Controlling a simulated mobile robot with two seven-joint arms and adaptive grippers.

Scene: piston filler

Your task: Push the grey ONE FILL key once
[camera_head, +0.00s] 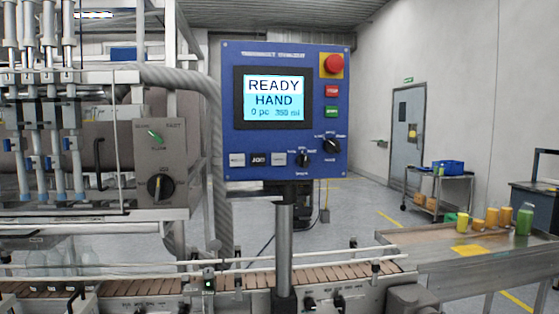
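The blue control panel (285,110) stands on a grey post in the middle of the view. Its lit screen (274,100) reads READY, HAND, 0 pc, 350 ml. Below the screen is a row of keys: a light grey key (237,160) at the left, a dark key (258,159) that seems to read JOG, and another light grey key (278,159) at the right. The lettering on the two grey keys is too small to read, so I cannot tell which says ONE FILL. Neither of my grippers is in view.
The panel also carries black knobs (331,146), a red emergency button (333,64), and red and green keys. A grey box with a knob (160,165) and filling nozzles stand left. A conveyor (330,272) runs below. The space before the panel looks clear.

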